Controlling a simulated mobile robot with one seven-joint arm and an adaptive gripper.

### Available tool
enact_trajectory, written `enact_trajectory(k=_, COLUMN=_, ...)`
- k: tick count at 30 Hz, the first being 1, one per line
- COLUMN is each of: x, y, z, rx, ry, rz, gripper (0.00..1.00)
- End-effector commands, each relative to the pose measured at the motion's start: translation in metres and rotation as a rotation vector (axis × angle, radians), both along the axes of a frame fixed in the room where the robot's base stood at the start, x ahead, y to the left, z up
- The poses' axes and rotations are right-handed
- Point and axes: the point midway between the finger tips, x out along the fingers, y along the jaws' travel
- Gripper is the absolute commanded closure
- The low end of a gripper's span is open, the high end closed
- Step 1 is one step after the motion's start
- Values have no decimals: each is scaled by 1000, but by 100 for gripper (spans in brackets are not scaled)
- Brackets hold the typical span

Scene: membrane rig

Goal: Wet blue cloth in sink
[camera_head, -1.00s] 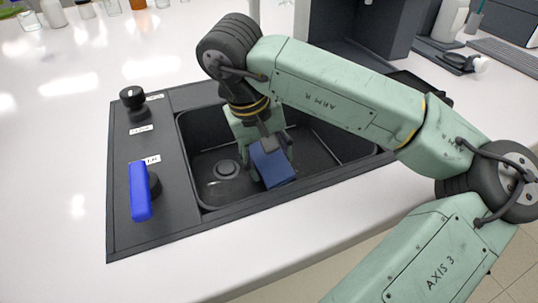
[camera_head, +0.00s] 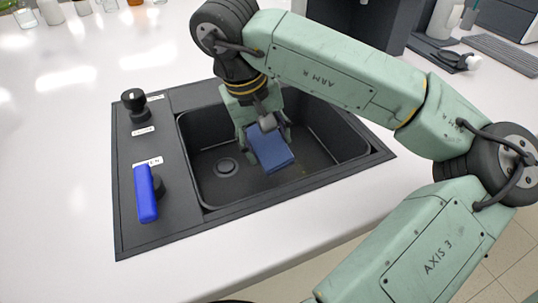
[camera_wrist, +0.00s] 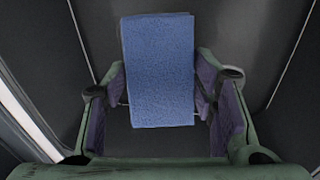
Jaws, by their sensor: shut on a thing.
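The blue cloth (camera_head: 270,149) is a flat folded block, held over the black sink (camera_head: 325,150) in the head view. In the wrist view the cloth (camera_wrist: 160,70) lies between the two fingers, with the dark sink behind it. My gripper (camera_head: 265,132) is shut on the cloth and points down into the sink opening. It also shows in the wrist view (camera_wrist: 160,90). Whether the cloth touches the sink floor I cannot tell. No water stream is visible, and whether the cloth is wet cannot be seen.
A blue lever (camera_head: 146,193) and a black knob (camera_head: 134,103) sit on the panel left of the basin. A round drain (camera_head: 226,167) is in the basin floor. Bottles stand at the back edges. The white counter (camera_head: 60,140) at left is clear.

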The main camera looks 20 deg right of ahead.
Motion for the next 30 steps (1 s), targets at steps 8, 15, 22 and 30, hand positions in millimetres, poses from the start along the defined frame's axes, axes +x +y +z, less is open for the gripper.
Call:
enact_trajectory(k=8, x=0, y=0, z=26, rx=-2, ry=0, rz=0, gripper=78)
enact_trajectory(k=15, x=0, y=0, z=45, rx=-1, ry=-1, rz=0, gripper=78)
enact_trajectory(k=22, x=0, y=0, z=63, rx=-1, ry=0, rz=1, gripper=78)
enact_trajectory(k=30, x=0, y=0, z=85, rx=-1, ry=0, rz=1, gripper=78)
